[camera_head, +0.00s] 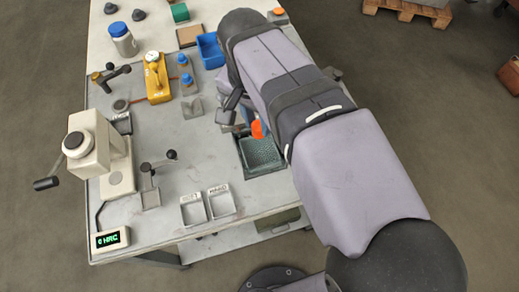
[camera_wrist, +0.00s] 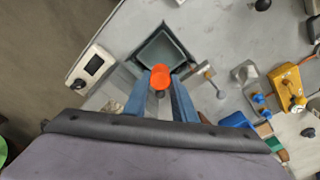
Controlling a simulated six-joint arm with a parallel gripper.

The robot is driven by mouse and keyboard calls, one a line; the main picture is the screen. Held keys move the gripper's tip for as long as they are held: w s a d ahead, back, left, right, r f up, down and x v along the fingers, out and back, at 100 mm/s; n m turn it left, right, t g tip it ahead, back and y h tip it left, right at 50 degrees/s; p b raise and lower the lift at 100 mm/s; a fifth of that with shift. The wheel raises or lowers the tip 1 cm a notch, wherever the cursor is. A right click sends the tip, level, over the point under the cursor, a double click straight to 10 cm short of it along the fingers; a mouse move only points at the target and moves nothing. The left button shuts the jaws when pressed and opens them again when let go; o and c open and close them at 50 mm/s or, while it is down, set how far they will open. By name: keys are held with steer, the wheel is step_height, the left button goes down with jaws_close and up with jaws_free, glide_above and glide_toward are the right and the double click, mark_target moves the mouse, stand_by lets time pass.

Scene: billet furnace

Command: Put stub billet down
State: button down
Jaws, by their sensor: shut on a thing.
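The stub billet (camera_head: 258,129) is a short cylinder glowing bright orange. In the wrist view the billet (camera_wrist: 160,76) sits between the tips of two blue-grey fingers. My gripper (camera_wrist: 161,86) is shut on it. In the head view my arm hides most of the gripper, and the billet shows just past the arm's edge. The same basin (camera_wrist: 184,52) lies beyond the billet in the wrist view. I cannot tell the billet's exact height.
Two small grey trays, one marked HARD (camera_head: 237,209), stand near the front edge. A cream tester (camera_head: 87,140) with a lever and a display box (camera_head: 110,239) stand left. A yellow device (camera_head: 157,87), blue-capped bottles and a blue bin (camera_head: 210,51) stand farther back. Bare tabletop lies between.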

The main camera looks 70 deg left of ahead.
mark_target(257, 127)
steer(key=shift+d+f+n, duration=0.3)
steer(key=shift+f, duration=0.35)
steer(key=shift+d+f+n, duration=0.3)
steer(key=shift+f, duration=0.3)
steer(key=shift+a+f+n, duration=0.2)
steer(key=shift+f+n, duration=0.1)
steer(key=shift+n, duration=0.1)
steer(key=shift+s+a+n, duration=0.1)
steer(key=shift+a+n, duration=0.3)
steer(key=shift+n, duration=0.1)
steer(key=shift+f+p, duration=1.2)
steer(key=shift+f, duration=3.75)
